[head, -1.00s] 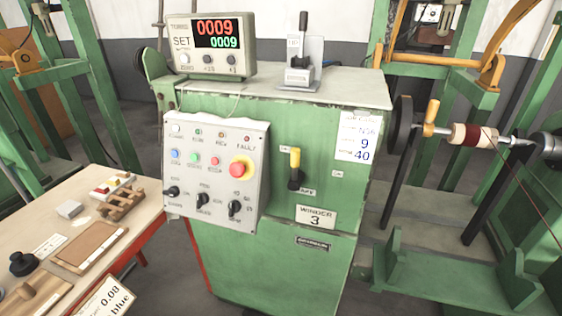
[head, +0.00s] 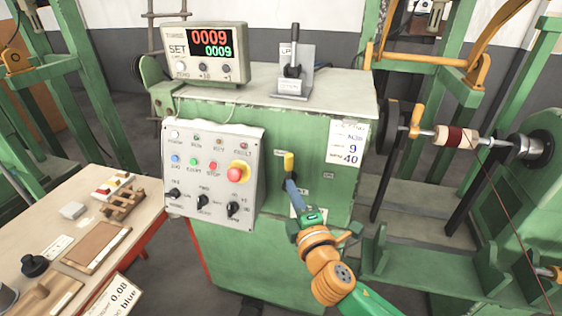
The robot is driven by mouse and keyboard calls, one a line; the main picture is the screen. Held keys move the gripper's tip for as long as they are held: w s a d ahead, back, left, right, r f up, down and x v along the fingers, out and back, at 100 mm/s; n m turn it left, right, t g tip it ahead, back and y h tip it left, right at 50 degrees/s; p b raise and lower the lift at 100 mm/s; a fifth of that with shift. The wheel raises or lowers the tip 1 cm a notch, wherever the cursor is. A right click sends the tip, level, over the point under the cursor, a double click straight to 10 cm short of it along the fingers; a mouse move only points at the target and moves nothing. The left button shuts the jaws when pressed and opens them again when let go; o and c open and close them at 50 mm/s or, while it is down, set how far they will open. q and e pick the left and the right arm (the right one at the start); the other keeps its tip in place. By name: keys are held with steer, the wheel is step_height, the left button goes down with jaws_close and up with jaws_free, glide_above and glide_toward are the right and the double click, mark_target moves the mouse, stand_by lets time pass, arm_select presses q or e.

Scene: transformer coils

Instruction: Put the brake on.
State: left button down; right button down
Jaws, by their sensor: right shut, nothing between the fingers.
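A lever with a yellow grip (head: 289,161) sticks up on the front of the green cabinet (head: 230,256), right of the grey control panel. Its grip stands upright. Small white labels sit around it, too small to read. My right gripper (head: 291,184) is shut and empty, its slim fingers pointing up at the lever just below the yellow grip. The fingers cover the lever's dark lower part, and I cannot tell whether they touch it. My left gripper is not in view.
The control panel (head: 255,140) with a red button and black knobs is close on the left. A second lever (head: 291,70) and a counter display (head: 205,52) stand on the cabinet top. A spindle with a coil (head: 455,137) is at right, a bench (head: 145,195) at left.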

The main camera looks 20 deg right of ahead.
mark_target(286, 168)
steer(key=shift+w+f, duration=0.1)
steer(key=shift+w, duration=0.05)
steer(key=w, duration=1)
steer(key=shift+d+p, duration=0.3)
steer(key=shift+p, duration=0.1)
steer(key=shift+s, duration=0.1)
steer(key=shift+s+d+f+m+t+b, duration=0.1)
steer(key=shift+s+d+m+t+b, duration=0.3)
steer(key=shift+b, duration=0.6)
steer(key=shift+d+f+m+t+b, duration=0.1)
steer(key=shift+d+m+b, duration=0.1)
steer(key=shift+m+b, duration=0.6)
steer(key=s+d+f+m+t+h+b, duration=0.3)
steer(key=d+m+h+b, duration=0.3)
steer(key=m+b, duration=0.6)
steer(key=shift+s+f+m+h+b, duration=0.15)
steer(key=shift+s+m+h+b, duration=0.25)
steer(key=shift+b, duration=3.8)
steer(key=shift+s, duration=0.1)
